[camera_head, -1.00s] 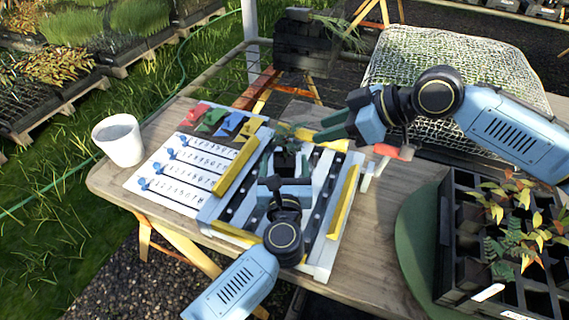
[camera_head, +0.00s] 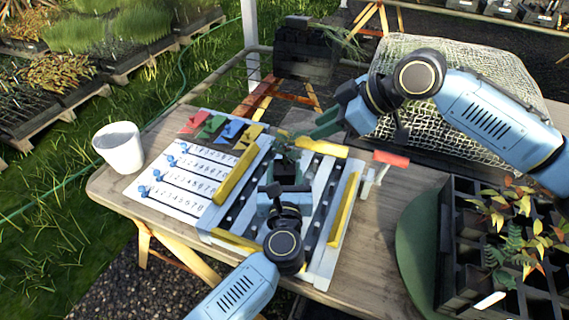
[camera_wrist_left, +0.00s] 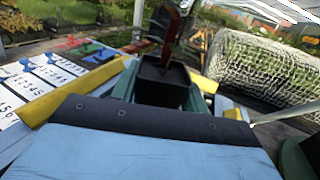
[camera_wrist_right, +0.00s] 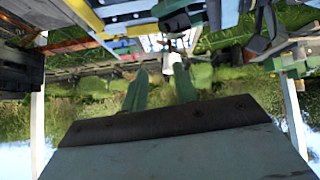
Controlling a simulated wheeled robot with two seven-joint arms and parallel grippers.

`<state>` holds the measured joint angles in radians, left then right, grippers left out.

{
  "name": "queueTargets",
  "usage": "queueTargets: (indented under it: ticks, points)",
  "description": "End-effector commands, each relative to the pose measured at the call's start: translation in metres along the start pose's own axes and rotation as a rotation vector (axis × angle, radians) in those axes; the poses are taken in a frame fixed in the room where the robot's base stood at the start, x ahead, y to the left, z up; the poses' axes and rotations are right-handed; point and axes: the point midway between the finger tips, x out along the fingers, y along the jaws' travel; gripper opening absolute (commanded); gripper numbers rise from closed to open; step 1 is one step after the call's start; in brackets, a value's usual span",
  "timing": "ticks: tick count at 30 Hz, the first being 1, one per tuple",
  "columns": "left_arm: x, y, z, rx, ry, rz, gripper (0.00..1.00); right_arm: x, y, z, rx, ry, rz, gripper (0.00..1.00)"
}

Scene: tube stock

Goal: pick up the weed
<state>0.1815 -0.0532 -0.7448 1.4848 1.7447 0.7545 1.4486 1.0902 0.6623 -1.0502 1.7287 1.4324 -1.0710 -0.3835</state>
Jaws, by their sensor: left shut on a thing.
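My left gripper (camera_head: 285,172) is shut on a black pot (camera_wrist_left: 162,82), held over the board with pale and dark strips (camera_head: 325,200) on the table. A thin reddish stem (camera_wrist_left: 173,38) shows above the pot in the left wrist view. Some green (camera_head: 286,141) shows above the pot in the head view; I cannot tell weed from crop plant there. My right gripper (camera_head: 308,134) is just behind and right of the pot's top. In the right wrist view its green fingers (camera_wrist_right: 160,92) are apart with nothing clearly between them.
A numbered white board (camera_head: 190,170) with coloured flags lies left, beside a white cup (camera_head: 119,146). A black cell tray (camera_head: 465,222) with seedlings stands right, next to a round green thing (camera_head: 418,240). A netted frame (camera_head: 470,80) stands behind. Yellow bars (camera_head: 345,210) edge the strips.

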Motion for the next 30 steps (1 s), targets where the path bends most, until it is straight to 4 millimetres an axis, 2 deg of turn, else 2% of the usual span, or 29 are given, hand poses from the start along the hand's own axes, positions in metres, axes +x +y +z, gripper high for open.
queueTargets:
  ticks: [1, 6, 15, 20, 27, 30]
  points:
    - [0.0, 0.0, 0.0, 0.0, -0.001, 0.0, 0.18, 0.002, 0.005, -0.01, -0.03, -0.033, -0.01, 0.29]
    - [0.0, 0.0, 0.0, 0.0, -0.001, 0.0, 0.18, 0.004, 0.016, -0.03, -0.125, -0.179, -0.074, 0.29]
    - [0.0, 0.0, 0.0, 0.0, -0.001, 0.0, 0.18, -0.001, 0.011, -0.048, -0.219, -0.346, -0.209, 0.29]
    - [0.0, 0.0, 0.0, 0.0, -0.001, 0.0, 0.18, 0.006, 0.007, -0.046, -0.231, -0.371, -0.234, 0.29]
    - [0.0, 0.0, 0.0, 0.0, -0.001, 0.0, 0.18, 0.044, -0.001, -0.03, -0.232, -0.372, -0.235, 0.29]
    - [0.0, 0.0, 0.0, 0.0, -0.001, 0.0, 0.18, 0.054, -0.003, -0.026, -0.232, -0.371, -0.234, 0.29]
